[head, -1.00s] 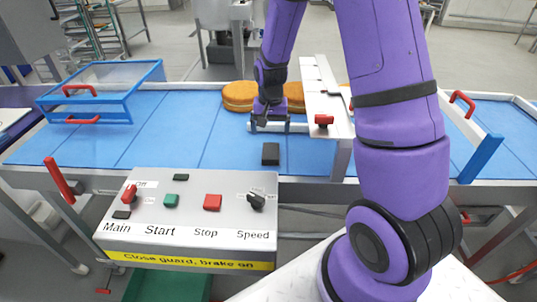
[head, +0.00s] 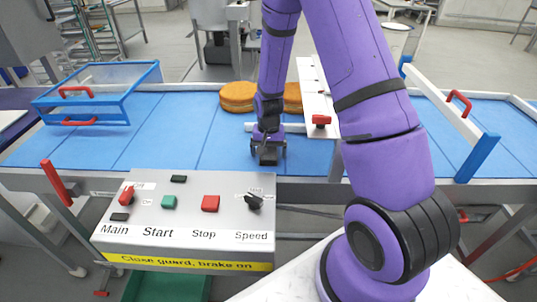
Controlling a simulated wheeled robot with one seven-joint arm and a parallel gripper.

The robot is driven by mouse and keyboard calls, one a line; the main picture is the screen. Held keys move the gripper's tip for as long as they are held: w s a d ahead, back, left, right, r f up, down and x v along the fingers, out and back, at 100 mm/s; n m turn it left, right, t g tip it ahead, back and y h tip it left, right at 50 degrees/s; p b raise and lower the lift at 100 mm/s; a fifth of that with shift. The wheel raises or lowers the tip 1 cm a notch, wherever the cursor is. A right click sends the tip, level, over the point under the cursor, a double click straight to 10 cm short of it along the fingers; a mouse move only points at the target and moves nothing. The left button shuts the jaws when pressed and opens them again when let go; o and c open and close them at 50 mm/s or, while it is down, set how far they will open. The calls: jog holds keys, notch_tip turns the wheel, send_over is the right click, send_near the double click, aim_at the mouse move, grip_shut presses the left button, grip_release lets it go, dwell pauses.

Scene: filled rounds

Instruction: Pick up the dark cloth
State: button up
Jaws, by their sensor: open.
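The dark cloth (head: 268,160) is a small, dark, block-like patch on the blue conveyor belt (head: 205,150), near the belt's front edge. My gripper (head: 268,155) is open, pointing down right over the dark cloth. One finger shows on each side of it. The gripper partly hides the cloth, and I cannot tell whether the fingers touch it.
Round orange-brown cakes (head: 238,96) lie behind my gripper. A pale guide plate with a red knob (head: 321,120) stands close to its right. A blue-framed clear guard (head: 98,92) is at the left. A control panel (head: 185,222) is in front.

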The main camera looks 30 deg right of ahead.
aim_at(268, 151)
jog(key=shift+c, duration=0.2)
jog(key=c, duration=1)
jog(key=shift+c, duration=0.2)
notch_tip(268, 151, up, 10)
jog(key=o, duration=0.5)
jog(key=shift+c, duration=0.2)
jog(key=c, duration=0.3)
